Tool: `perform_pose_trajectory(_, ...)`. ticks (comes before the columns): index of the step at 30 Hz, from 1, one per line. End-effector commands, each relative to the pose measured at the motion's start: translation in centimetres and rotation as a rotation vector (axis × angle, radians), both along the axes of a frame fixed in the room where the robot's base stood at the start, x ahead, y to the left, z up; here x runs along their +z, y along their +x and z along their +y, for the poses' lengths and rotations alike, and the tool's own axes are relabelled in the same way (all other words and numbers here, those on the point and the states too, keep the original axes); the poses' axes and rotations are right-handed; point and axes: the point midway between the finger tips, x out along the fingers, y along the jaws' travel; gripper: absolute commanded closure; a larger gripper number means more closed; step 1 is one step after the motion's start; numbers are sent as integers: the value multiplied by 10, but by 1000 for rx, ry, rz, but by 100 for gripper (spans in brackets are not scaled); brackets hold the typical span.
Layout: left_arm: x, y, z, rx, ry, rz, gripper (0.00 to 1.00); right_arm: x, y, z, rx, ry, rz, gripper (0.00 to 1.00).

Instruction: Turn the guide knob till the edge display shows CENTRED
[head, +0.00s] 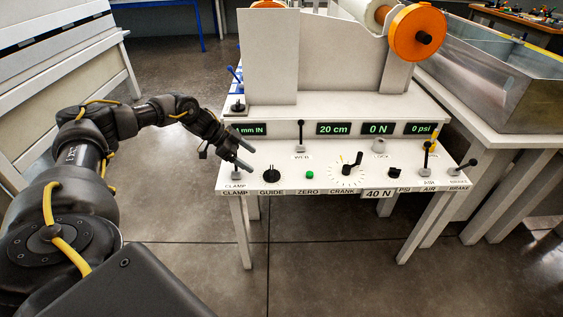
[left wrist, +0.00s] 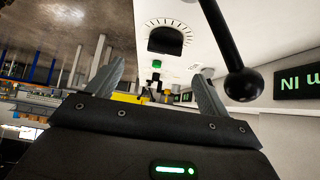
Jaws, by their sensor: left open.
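The guide knob (head: 271,175) is a black round knob with a ring of ticks, above the GUIDE label on the white panel. It also shows in the left wrist view (left wrist: 165,40), beyond the fingertips. The edge display (head: 252,129) shows green text ending in "mm IN"; my gripper hides its left part. The same text is upside down and cut off in the left wrist view (left wrist: 297,82). My left gripper (head: 247,154) is open and empty, above the panel, to the left of the knob and apart from it. My right gripper is not in view.
A black ball-topped lever (left wrist: 243,83) stands close beside my left gripper. A green ZERO button (head: 309,174) and the crank (head: 350,162) lie right of the knob. Other displays read 20 cm, 0 N and 0 psi. A metal bath (head: 500,75) stands at the right.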

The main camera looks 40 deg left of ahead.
Motion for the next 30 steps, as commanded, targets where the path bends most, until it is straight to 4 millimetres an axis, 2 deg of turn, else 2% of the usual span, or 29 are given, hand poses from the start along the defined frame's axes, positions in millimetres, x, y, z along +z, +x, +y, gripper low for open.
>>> perform_pose_trajectory(11,-2,-3,5,14,-4,4,20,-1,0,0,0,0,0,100)
perform_pose_trajectory(24,-55,30,-39,11,-4,4,20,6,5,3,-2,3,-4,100)
perform_pose_trajectory(30,-71,40,-52,11,-5,3,20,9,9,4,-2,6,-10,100)
